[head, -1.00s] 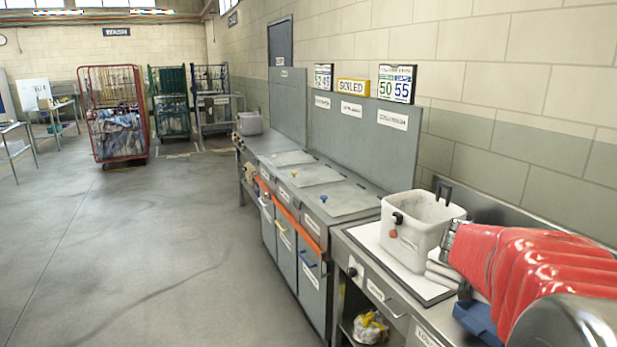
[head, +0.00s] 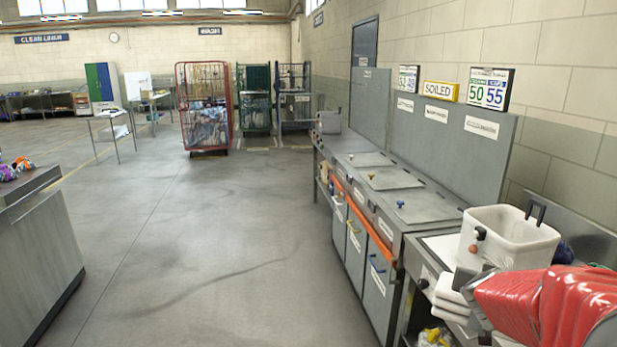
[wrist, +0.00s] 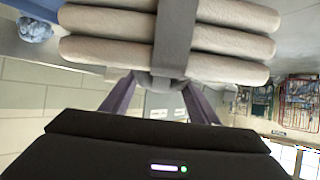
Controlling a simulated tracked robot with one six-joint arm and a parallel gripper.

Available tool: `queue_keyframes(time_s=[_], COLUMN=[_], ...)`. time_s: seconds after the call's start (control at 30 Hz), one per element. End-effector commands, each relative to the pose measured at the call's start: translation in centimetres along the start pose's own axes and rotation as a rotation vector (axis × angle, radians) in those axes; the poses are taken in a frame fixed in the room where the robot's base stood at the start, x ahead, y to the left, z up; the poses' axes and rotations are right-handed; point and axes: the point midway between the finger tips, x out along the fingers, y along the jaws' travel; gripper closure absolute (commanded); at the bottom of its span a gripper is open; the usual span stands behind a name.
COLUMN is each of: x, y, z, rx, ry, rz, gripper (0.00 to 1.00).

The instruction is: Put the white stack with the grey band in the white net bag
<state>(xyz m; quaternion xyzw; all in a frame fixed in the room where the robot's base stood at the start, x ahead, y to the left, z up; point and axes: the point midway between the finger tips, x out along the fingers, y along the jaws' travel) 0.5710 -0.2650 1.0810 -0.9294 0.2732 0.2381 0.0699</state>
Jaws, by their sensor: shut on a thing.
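The white stack (head: 452,297) shows at the lower right of the head view, in front of the white tub. In the wrist view the stack (wrist: 110,50) fills the top, with several rounded folded layers and a grey band (wrist: 176,38) around its middle. My gripper (wrist: 155,85) is shut on it at the band; the grip itself is partly hidden. In the head view my gripper (head: 474,288) is beside the stack, with my red-sleeved arm behind it. I cannot make out a white net bag in either view.
A white tub (head: 510,245) stands on the counter near the stack. Lidded grey bins (head: 400,212) run along the right wall. A grey cabinet (head: 35,250) stands at left. A red cage trolley (head: 205,105) is at the back. The middle floor is clear.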

Motion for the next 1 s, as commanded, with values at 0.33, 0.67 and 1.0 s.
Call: queue_keyframes(time_s=[0.33,0.67,1.0], x=[0.1,-0.1,-1.3], y=[-4.6,-9.6,-17.0], z=[2.1,4.8,9.6], rx=[-0.055,-0.114,-0.201], ry=[0.002,0.002,-0.001], rz=[-0.096,-0.206,-0.367], gripper=[1.0,1.0,1.0])
